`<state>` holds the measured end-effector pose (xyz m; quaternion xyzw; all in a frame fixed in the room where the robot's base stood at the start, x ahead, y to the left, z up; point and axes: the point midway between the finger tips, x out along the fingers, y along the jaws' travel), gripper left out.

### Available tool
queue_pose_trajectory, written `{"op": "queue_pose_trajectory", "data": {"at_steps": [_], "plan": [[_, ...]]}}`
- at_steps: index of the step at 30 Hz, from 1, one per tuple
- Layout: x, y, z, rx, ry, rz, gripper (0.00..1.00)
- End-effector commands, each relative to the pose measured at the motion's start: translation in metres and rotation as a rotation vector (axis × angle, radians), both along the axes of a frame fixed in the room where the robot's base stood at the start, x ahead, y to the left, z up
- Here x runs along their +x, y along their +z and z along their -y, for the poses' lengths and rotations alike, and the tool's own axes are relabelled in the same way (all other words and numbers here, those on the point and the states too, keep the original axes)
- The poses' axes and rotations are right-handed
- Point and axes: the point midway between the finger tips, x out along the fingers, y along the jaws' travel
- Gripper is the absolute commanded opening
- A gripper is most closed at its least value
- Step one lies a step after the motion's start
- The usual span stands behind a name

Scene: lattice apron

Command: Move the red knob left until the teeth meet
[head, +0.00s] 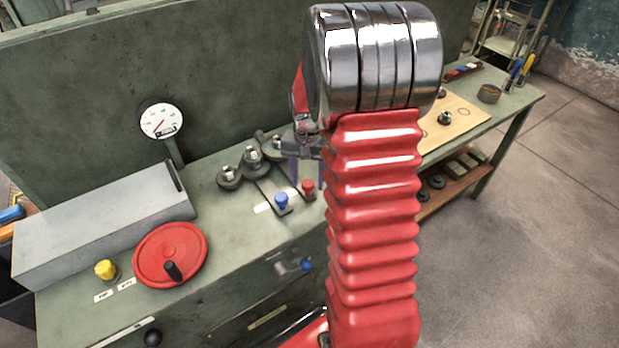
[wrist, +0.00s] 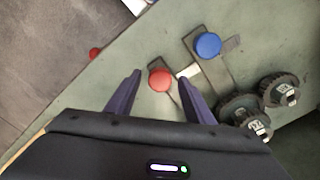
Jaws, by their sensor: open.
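The red knob (head: 308,187) stands on the green bench top beside the blue knob (head: 281,201). In the wrist view the red knob (wrist: 160,79) lies between the tips of my gripper (wrist: 162,85), which is open with a finger on either side and not visibly touching it. The blue knob (wrist: 207,45) sits on a flat slide plate. Dark toothed gears (head: 252,160) stand behind the knobs and show at the right of the wrist view (wrist: 279,90). In the head view my arm hides part of the gear row, and I cannot tell whether the teeth meet.
A red handwheel (head: 170,256), a yellow knob (head: 106,270) and a grey box (head: 100,232) are at the left. A dial gauge (head: 162,121) stands behind. A wooden board (head: 460,122) lies to the right. Bare bench lies between handwheel and knobs.

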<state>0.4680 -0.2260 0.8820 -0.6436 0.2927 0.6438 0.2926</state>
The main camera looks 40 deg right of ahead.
Motion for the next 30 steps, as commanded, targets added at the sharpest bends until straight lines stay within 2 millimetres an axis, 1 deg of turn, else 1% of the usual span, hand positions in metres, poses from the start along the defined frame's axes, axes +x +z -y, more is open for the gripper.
{"op": "queue_pose_trajectory", "data": {"at_steps": [8,27,28,30], "plan": [[-0.0001,-0.0012,0.0001,0.0,0.0,0.0,0.48],[-0.0001,-0.0009,0.0003,0.0,-0.001,0.0,0.03],[-0.0001,-0.0009,0.0003,0.0,-0.001,0.0,0.01],[-0.0001,-0.0008,0.0003,0.0,-0.001,0.0,0.0]]}}
